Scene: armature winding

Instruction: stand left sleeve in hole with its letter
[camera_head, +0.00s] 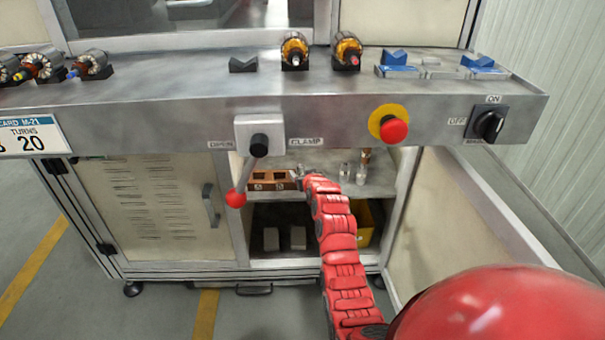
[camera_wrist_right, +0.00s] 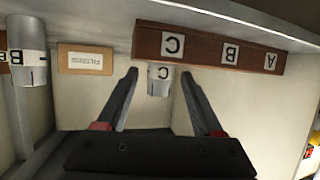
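The brown wooden block (camera_head: 270,181) with lettered holes sits on the cabinet shelf. In the right wrist view, which is upside down, the block (camera_wrist_right: 205,48) shows labels C, B and A. A pale sleeve (camera_wrist_right: 159,82) marked C stands upright at the block's C end, seemingly in that hole; its lower end is hidden. My right gripper (camera_wrist_right: 165,85) is open, with a finger on each side of this sleeve and gaps between. In the head view its fingers are too small to make out. A grey sleeve (camera_wrist_right: 30,65) near a letter B shows at the left edge. My left gripper is out of view.
Two pale sleeves (camera_head: 344,171) (camera_head: 361,176) stand on the shelf right of my arm. A small card (camera_wrist_right: 86,60) shows behind the fingers. A yellow bin (camera_head: 363,222) and grey blocks (camera_head: 271,238) are below.

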